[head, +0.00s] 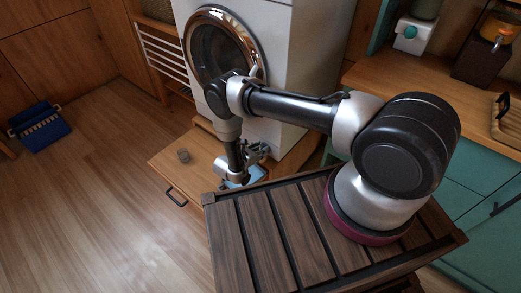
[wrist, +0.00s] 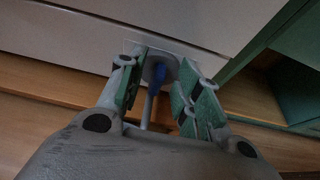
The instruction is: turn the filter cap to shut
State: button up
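The filter cap (wrist: 160,72) shows in the wrist view as a dark blue piece in a grey rounded recess low on the washing machine's white front. My gripper (wrist: 164,78) reaches toward it with its green-padded fingers apart, one on each side of the cap. I see a gap between the pads and the cap, and no contact. A thin grey bar (wrist: 148,106) runs down between the fingers. In the head view my gripper (head: 256,152) is low in front of the washing machine (head: 292,50), and the cap is hidden there.
The machine stands on a wooden plinth with a drawer handle (head: 176,197). A light blue thing (head: 238,180) lies below my gripper. A blue crate (head: 38,127) is far left; the floor between is clear.

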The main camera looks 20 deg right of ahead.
jog(key=shift+w+d+f, duration=0.1)
jog(key=shift+w+d, duration=0.05)
jog(key=shift+d, duration=0.05)
jog(key=shift+c, duration=0.2)
grip_shut()
